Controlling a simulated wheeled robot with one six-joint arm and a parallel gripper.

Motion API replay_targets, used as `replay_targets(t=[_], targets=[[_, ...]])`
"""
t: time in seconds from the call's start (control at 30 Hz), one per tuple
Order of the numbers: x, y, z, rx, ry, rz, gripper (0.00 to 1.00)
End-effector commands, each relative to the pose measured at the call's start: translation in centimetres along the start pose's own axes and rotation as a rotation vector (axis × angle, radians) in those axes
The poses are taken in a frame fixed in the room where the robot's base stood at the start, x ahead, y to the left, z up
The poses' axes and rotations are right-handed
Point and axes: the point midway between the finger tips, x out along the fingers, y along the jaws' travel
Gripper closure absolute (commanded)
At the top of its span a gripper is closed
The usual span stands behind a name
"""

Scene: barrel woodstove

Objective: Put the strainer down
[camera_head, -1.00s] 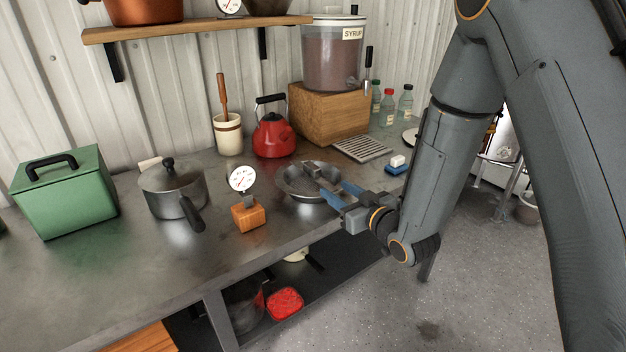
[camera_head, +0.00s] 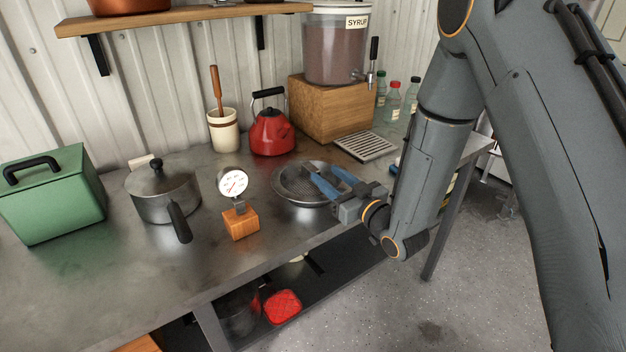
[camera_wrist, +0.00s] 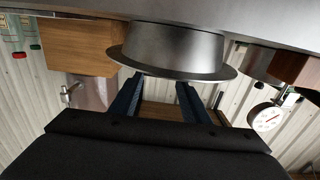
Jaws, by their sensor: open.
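The strainer (camera_head: 290,193) is a round, shallow grey metal bowl with a wide rim. It sits upright on the metal counter, right of the dial gauge, and its inside looks empty. In the wrist view the strainer (camera_wrist: 175,48) appears upside down, its base against the counter. My gripper (camera_head: 322,172) has two blue fingers, spread apart, reaching over the right side of the strainer. In the wrist view my gripper (camera_wrist: 160,82) is open with nothing held between the fingers, its tips close to the rim. Whether a fingertip touches the rim I cannot tell.
The dial gauge on a wooden block (camera_head: 240,222) stands just left of the strainer. A red kettle (camera_head: 272,133) and a wooden box (camera_head: 330,108) under the syrup dispenser stand behind. A drip grate (camera_head: 365,146) lies behind right. A lidded pot (camera_head: 160,191) is further left.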

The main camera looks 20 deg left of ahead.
Motion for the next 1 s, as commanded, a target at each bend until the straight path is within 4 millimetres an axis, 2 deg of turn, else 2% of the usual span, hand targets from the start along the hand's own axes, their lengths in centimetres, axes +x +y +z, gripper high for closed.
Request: replay_targets(t=[0.23,0.5,0.8,1.0], targets=[[2.9,-1.6,-0.2,0.000,0.000,-0.018,0.58],[6.1,-1.6,-0.2,0.000,0.000,-0.016,0.58],[6.5,-1.4,-0.1,0.000,0.000,-0.012,0.58],[6.5,-1.4,-0.1,0.000,0.000,-0.012,0.92]])
